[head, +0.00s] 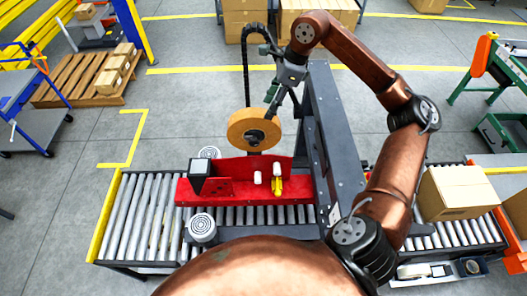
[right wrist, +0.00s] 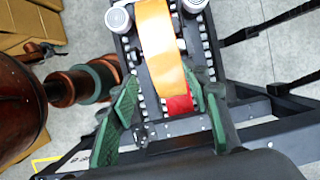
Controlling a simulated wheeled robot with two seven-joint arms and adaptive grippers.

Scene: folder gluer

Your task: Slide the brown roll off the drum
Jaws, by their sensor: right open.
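The brown roll (head: 254,131) hangs upright above the red station, its round face toward me in the head view. In the right wrist view the roll (right wrist: 157,40) shows edge-on as an orange-brown band. The drum is mostly hidden by the roll; only a dark centre shows. My right gripper (head: 271,100) is at the roll's upper right edge in the head view. In the right wrist view its green-padded fingers (right wrist: 160,92) are spread on either side of the roll's line, with nothing held between them. Whether a finger touches the roll I cannot tell. My left gripper is out of view.
A dark upright frame (head: 337,145) stands just right of the roll. Below are a red tray (head: 220,190) and a roller conveyor (head: 135,215). A cardboard box (head: 457,192) sits on the conveyor at right. Floor left of the roll is clear.

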